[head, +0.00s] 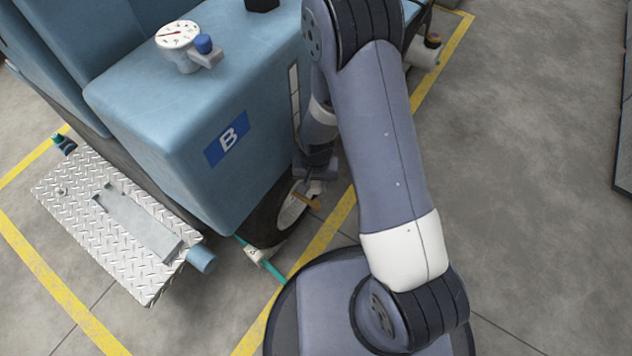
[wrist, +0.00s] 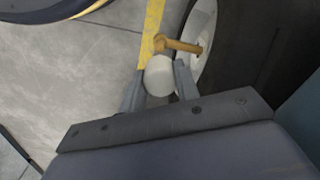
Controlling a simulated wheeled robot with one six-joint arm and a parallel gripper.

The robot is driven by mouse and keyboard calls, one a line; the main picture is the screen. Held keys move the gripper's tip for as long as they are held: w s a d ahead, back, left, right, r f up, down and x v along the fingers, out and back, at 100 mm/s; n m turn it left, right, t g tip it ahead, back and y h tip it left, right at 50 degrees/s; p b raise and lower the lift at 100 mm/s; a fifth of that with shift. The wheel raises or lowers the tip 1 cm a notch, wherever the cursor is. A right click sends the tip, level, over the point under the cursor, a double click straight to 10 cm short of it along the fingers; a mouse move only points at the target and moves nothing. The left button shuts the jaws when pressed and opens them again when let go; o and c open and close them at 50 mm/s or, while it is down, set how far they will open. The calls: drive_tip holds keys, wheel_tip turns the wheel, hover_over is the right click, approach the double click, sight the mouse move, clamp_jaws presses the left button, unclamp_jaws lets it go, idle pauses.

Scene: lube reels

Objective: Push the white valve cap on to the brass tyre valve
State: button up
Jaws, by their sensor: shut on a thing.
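The white valve cap (wrist: 159,76) is between the two fingers of my gripper (wrist: 158,88) in the wrist view, and the gripper is shut on it. The brass tyre valve (wrist: 182,45) sticks out from the wheel just beyond the cap, with its bent end close to the cap's far edge. I cannot tell whether cap and valve touch. In the head view my gripper (head: 316,186) is low beside the wheel, and the brass valve (head: 308,200) shows just below it. The cap is hard to make out there.
The wheel (head: 291,206) with a pale rim sits under the blue machine body (head: 180,120) marked B. A teal hose (head: 272,270) lies near the wheel. A metal tread step (head: 110,215) is at left. Yellow lines mark the floor, which is open at right.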

sight(316, 201)
drive_tip(key=shift+f+b, duration=3.95)
drive_tip(key=shift+f, duration=0.9)
drive_tip(key=o, duration=1)
drive_tip(key=shift+o, duration=0.2)
drive_tip(key=shift+r, duration=0.1)
wheel_tip(316, 201, up, 11)
drive_tip(key=p, duration=0.4)
drive_tip(key=shift+f, duration=0.2)
